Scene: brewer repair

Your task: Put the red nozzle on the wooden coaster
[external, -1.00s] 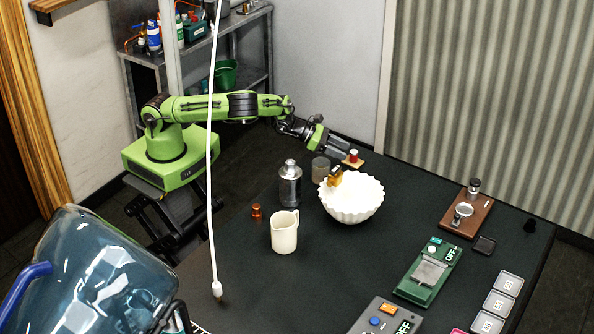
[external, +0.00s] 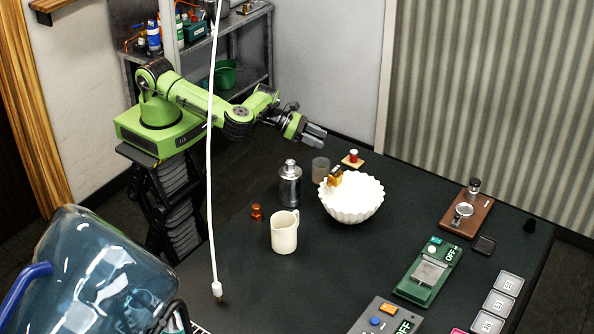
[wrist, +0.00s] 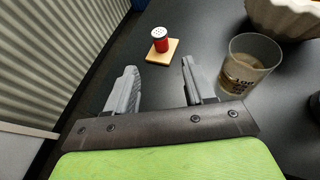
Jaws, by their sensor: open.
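The red nozzle (wrist: 160,41), with a pale perforated top, stands upright on the small square wooden coaster (wrist: 152,56) in the wrist view. In the external view the nozzle (external: 353,155) and coaster (external: 347,163) are near the back edge of the dark table. My gripper (external: 318,136) is open and empty, raised up and back from the coaster. In the wrist view the two fingers of my gripper (wrist: 160,80) are apart, with nothing between them, and do not touch the nozzle.
A clear cup (wrist: 245,67) stands right of the coaster in the wrist view. A white fluted bowl (external: 352,200), a metal bottle (external: 290,185) and a cream pitcher (external: 285,232) stand on the table (external: 350,262). A white cable (external: 210,170) hangs in front of my arm.

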